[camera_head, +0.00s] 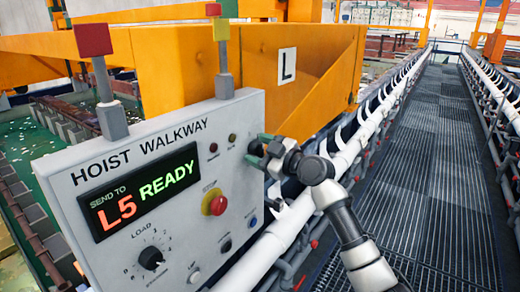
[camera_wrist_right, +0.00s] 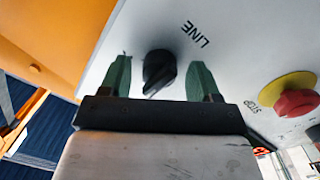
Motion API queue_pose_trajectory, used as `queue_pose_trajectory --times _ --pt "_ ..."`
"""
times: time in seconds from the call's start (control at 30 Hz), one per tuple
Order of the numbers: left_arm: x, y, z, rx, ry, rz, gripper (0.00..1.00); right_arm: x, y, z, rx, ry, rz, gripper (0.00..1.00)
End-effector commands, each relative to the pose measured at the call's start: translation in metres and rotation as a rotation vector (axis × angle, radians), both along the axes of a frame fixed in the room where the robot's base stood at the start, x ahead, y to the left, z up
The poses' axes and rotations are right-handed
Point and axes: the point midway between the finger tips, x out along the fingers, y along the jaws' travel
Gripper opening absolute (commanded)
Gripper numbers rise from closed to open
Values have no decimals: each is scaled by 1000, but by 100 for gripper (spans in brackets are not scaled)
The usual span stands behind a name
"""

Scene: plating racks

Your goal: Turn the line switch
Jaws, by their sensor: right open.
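The line switch is a black rotary knob (camera_wrist_right: 158,72) on the grey control panel (camera_head: 62,165), beside the printed word LINE. In the right wrist view it stands between the two green fingers of my right gripper (camera_wrist_right: 161,78). The fingers are open, one on each side of the knob, with a visible gap on both sides. In the head view my right gripper (camera_head: 260,150) is at the panel's upper right edge and partly hides the knob. My left gripper is not in view.
The panel also has a red stop button (camera_head: 217,205) on yellow, a load dial (camera_head: 151,258), smaller buttons and a lit display (camera_head: 143,192) reading "L5 READY". An orange beam (camera_head: 290,65) stands behind. A grated walkway (camera_head: 420,180) lies to the right.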

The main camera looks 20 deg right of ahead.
Motion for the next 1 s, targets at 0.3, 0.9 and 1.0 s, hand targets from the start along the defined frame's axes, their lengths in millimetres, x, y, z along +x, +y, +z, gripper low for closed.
queue_pose_trajectory --times 0.3,0.9,1.0 --pt "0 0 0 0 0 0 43 0 0 0 0 0 0 21" --pt "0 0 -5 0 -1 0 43 0 0 -1 145 114 0 14" --pt "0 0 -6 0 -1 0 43 0 0 0 214 167 0 14"
